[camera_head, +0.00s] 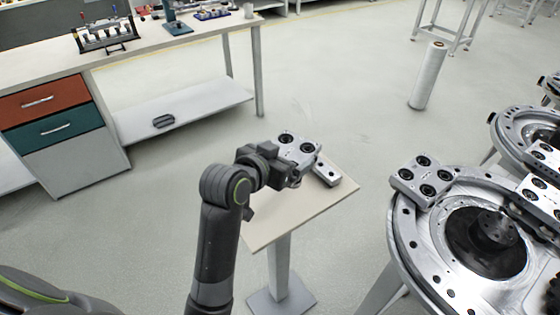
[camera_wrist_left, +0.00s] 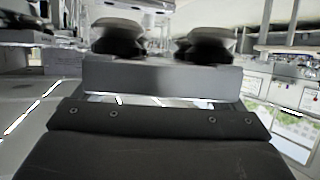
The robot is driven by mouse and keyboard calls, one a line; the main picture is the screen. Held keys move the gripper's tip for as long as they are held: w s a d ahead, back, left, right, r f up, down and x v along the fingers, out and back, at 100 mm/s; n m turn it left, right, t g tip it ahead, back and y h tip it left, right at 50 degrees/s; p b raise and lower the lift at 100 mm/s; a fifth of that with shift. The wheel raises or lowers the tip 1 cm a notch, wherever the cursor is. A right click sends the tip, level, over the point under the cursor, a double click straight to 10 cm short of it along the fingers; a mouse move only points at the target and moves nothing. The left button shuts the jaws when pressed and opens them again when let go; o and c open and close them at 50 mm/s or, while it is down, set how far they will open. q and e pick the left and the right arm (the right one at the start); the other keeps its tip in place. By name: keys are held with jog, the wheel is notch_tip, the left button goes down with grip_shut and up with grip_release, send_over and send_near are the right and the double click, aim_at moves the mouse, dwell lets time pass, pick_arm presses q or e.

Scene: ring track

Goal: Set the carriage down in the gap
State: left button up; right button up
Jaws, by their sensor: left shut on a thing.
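My left gripper (camera_head: 290,172) comes in over the small beige stand and is shut on a metal carriage (camera_head: 298,146) with dark round rollers. The fingertips are partly hidden by the wrist and the carriage. In the left wrist view the held carriage (camera_wrist_left: 160,78) shows close up as a grey plate with two dark rollers. The metal ring track (camera_head: 405,233) is at the right. One carriage (camera_head: 422,178) sits on its far left rim and another (camera_head: 538,192) on its right side. Bare rim lies between them and along the near left. My right gripper is not in view.
A small metal block (camera_head: 326,172) lies on the beige stand (camera_head: 290,222), close to the held carriage. A second ring (camera_head: 515,125) stands behind at the right. A workbench (camera_head: 180,42) is at the back left and a white roll (camera_head: 428,76) stands on the floor.

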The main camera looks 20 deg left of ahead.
pick_arm(q)
notch_tip(320, 180, down, 2)
jog(key=shift+s+d+f, duration=0.1)
jog(key=shift+s+f, duration=0.05)
jog(key=shift+f, duration=0.1)
jog(key=shift+f+b, duration=0.45)
jog(key=shift+f, duration=1.85)
jog(key=o, duration=1.4)
jog(key=shift+f, duration=0.35)
jog(key=shift+o, duration=0.8)
jog(key=shift+r, duration=0.1)
jog(key=shift+r, duration=0.15)
